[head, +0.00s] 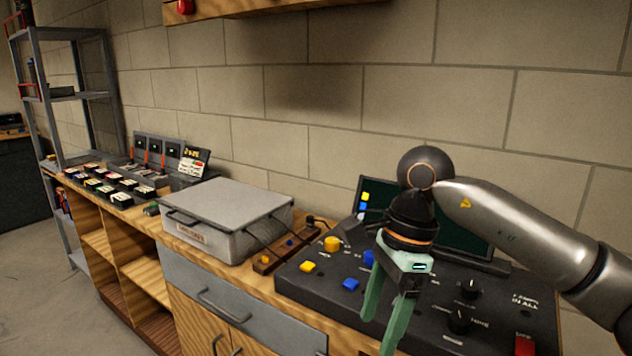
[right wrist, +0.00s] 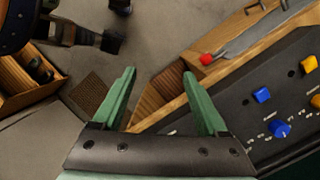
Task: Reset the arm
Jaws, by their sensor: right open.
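My right arm (head: 520,222) comes in from the right in the head view. Its green-fingered right gripper (head: 378,325) points down over the front left part of the black control panel (head: 430,325). In the right wrist view the right gripper (right wrist: 159,75) has its two fingers spread apart, with nothing between them. There the panel (right wrist: 225,80) lies to the right of the fingers, and floor shows beyond the fingertips.
A grey metal box (head: 225,208) sits left on the workbench. A red knob (right wrist: 207,59) shows in the wrist view.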

